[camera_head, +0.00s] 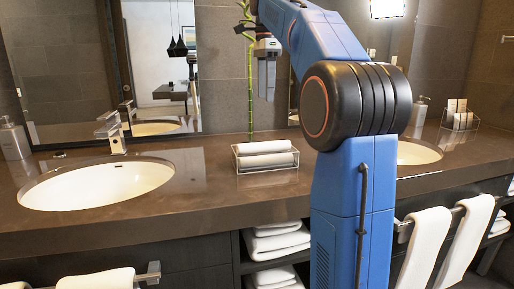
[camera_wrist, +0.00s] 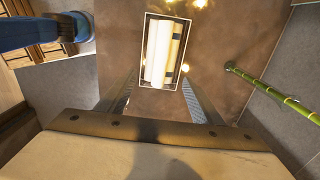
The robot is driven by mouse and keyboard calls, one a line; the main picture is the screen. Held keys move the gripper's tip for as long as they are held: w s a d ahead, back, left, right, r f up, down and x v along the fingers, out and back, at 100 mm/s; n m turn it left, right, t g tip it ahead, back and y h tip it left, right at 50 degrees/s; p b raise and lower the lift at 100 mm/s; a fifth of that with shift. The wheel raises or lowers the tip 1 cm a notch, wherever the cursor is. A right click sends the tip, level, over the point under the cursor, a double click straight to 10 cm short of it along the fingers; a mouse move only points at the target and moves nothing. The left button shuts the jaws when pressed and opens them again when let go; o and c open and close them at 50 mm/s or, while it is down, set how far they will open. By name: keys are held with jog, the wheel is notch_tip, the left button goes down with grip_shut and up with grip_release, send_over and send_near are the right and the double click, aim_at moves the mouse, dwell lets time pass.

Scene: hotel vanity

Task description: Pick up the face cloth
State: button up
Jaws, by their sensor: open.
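The wrist view shows the cloths (camera_wrist: 158,52) from above, inside the holder's rectangular rim (camera_wrist: 147,35). My gripper (camera_head: 267,92) hangs above the counter near the holder, pointing down. In the wrist view my gripper (camera_wrist: 160,80) is open and empty, its two fingers spread on either side of the holder's near end. It appears to be above the cloths, not touching them.
A green bamboo stalk (camera_head: 249,85) rises behind the holder; it also shows at right in the wrist view (camera_wrist: 275,93). Sinks (camera_head: 95,185) lie on both sides, with a faucet (camera_head: 112,130) at left. White towels (camera_head: 425,245) hang below the counter. The counter around the holder is clear.

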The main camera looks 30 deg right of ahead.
send_over(265, 142)
notch_tip(265, 142, down, 12)
jog(key=shift+w+d+f, duration=0.1)
jog(key=shift+w+d, duration=0.05)
jog(key=shift+w+f, duration=0.15)
jog(key=shift+f, duration=2.3)
jog(key=c, duration=1.1)
